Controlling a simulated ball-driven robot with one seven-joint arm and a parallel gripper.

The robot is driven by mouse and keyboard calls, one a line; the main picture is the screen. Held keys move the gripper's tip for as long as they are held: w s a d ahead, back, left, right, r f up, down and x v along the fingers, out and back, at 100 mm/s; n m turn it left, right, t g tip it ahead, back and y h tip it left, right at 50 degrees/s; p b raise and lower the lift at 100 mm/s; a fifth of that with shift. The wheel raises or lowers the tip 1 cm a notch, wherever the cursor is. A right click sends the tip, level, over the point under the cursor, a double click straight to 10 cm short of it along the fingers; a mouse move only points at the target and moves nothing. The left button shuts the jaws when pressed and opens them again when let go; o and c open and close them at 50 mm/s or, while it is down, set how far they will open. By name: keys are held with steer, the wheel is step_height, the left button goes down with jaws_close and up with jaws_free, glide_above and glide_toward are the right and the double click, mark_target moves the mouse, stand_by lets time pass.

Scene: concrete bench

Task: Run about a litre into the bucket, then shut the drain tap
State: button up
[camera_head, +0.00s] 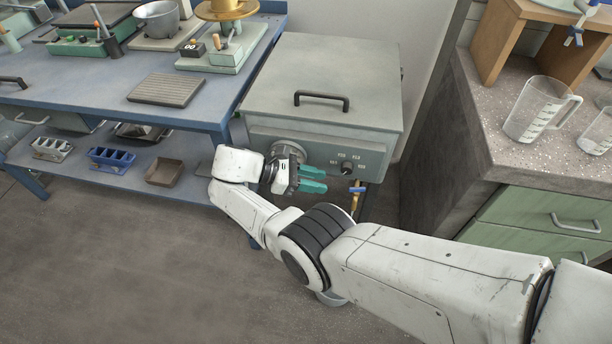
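The drain tap (355,203) is a brass fitting with a blue part near its top. It is low at the front right of a grey lidded metal tank (320,85). A grey rounded edge (331,298) shows below my arm and looks like the bucket's rim. The rest is hidden by my arm, so its contents and its place under the tap cannot be told. My gripper (322,180) has two teal fingers with a gap between them and nothing visible in it. It is in front of the tank's control panel, left of and above the tap.
The panel has a dark knob (346,167). A blue bench (215,110) with a lower shelf stands at left. At right, a speckled counter (490,135) holds clear measuring jugs (535,108). Floor (130,270) is open at front left.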

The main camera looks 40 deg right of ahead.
steer(key=v, duration=0.2)
steer(key=shift+w+a+r, duration=0.15)
steer(key=shift+w+a, duration=0.1)
steer(key=shift+a, duration=0.05)
steer(key=shift+c, duration=0.5)
